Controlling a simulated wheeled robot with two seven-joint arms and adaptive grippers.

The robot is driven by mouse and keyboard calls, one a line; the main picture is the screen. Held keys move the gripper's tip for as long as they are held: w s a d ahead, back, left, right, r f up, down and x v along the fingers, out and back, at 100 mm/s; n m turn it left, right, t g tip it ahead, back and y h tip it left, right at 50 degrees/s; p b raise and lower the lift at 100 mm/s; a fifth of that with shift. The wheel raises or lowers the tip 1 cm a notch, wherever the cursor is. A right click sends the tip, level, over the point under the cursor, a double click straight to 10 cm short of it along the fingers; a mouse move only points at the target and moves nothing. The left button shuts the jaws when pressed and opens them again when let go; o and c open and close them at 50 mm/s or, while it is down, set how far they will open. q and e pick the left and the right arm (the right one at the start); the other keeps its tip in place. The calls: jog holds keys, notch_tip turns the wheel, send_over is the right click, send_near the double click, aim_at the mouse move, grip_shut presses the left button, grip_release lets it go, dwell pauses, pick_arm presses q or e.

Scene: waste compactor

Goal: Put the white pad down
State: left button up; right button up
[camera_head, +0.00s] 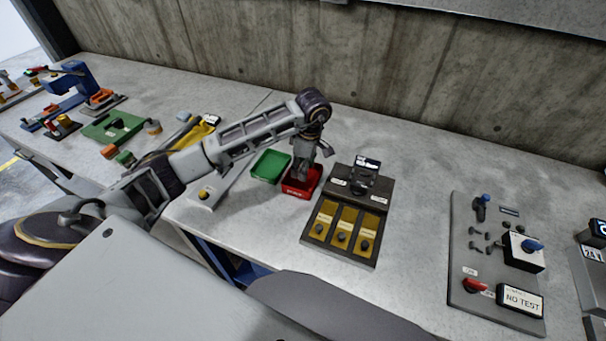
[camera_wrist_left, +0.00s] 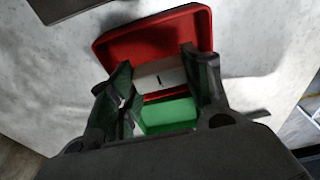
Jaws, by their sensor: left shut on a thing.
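My left gripper (camera_head: 300,172) points down over the small red tray (camera_head: 290,190) in the head view. In the left wrist view its two fingers (camera_wrist_left: 160,90) stand on either side of a white pad (camera_wrist_left: 158,74) with a small dark mark, and it is shut on that pad. The pad shows against the inside of the red tray (camera_wrist_left: 110,47). Whether it touches the tray floor I cannot tell. In the head view the pad is hidden by the gripper and tray. My right gripper is not in view.
A green tray (camera_head: 270,166) stands just left of the red one. A green surface (camera_wrist_left: 170,116) shows between the fingers. A dark box with yellow panels (camera_head: 345,228) stands right of the red tray. A grey control panel (camera_head: 497,262) lies farther right, with bare bench between.

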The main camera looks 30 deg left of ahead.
pick_arm(q)
jog(key=shift+f, duration=1.85)
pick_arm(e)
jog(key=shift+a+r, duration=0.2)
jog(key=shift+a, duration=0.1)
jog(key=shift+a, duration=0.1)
pick_arm(q)
jog(key=shift+f, duration=0.15)
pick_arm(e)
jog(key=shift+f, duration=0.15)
pick_arm(q)
jog(key=o, duration=0.8)
jog(key=shift+o, duration=1.4)
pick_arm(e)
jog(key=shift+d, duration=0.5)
pick_arm(q)
jog(key=shift+r, duration=0.25)
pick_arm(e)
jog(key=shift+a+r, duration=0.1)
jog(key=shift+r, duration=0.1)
